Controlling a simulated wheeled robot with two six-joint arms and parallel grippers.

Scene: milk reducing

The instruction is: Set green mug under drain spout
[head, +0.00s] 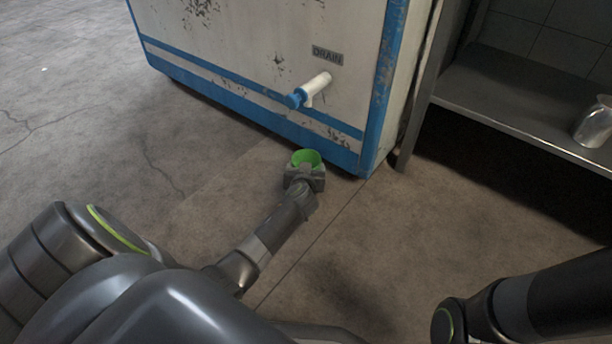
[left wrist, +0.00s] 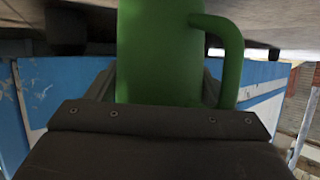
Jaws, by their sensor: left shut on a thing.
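The green mug (head: 307,157) is in my left gripper (head: 304,172), close in front of the white and blue cabinet, low near its bottom edge. In the left wrist view the mug (left wrist: 165,55) fills the middle, with its handle on the right; the gripper (left wrist: 160,95) is shut on it. The drain spout (head: 311,89) is a white pipe with a blue tip, sticking out of the cabinet below a DRAIN label (head: 328,56). In the head view the mug appears below the spout; I cannot tell whether it touches the floor. My right gripper is out of view.
The worn white and blue cabinet (head: 240,60) stands at the back. A metal shelf (head: 500,98) on the right holds a shiny metal container (head: 594,124). Bare concrete floor (head: 90,120) is clear to the left and in front of the cabinet.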

